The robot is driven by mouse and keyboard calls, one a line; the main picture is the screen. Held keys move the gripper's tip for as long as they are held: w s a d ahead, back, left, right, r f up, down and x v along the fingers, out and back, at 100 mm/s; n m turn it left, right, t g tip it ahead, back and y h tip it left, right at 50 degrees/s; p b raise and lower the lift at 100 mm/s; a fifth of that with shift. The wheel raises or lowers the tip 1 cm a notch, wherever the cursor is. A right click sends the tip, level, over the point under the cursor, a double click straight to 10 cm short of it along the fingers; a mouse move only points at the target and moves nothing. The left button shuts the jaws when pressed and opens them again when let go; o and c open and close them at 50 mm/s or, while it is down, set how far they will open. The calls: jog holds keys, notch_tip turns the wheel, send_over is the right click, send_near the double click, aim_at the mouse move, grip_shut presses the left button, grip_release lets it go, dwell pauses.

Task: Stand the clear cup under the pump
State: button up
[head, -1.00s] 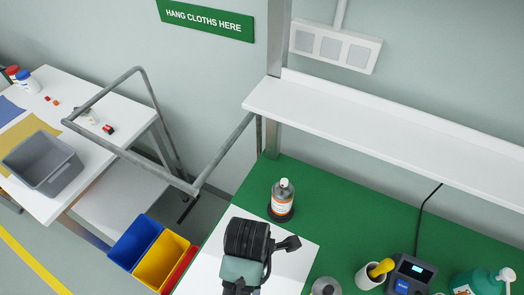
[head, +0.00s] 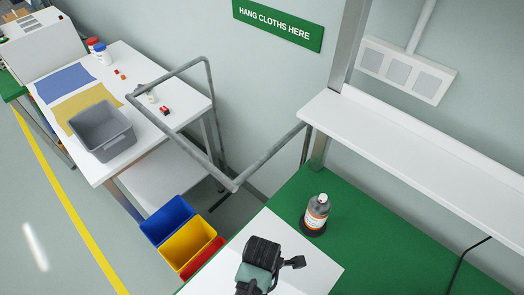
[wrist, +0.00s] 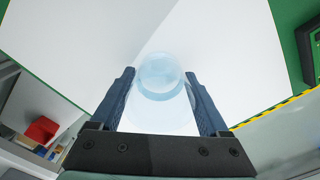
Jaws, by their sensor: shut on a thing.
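The clear cup (wrist: 160,98) is a pale blue, see-through vessel between the two dark blue fingers in the wrist view. My gripper (wrist: 159,74) is shut on it, with a finger on each side. White surface shows behind and through the cup. In the head view my dark wrist is over the white sheet (head: 315,262) on the green bench, and the cup cannot be made out there. No pump is in view now.
A bottle with an orange and white label (head: 317,212) stands on the green bench (head: 375,240) behind the sheet. A white shelf (head: 420,140) overhangs the bench. Bins (head: 188,243) and a metal rail (head: 236,185) are at the left. A grey tub (head: 102,130) stands on a white table.

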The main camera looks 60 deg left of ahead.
jog(key=shift+f, duration=0.15)
jog(key=o, duration=1.3)
notch_tip(320, 180, up, 12)
jog(key=shift+r, duration=0.15)
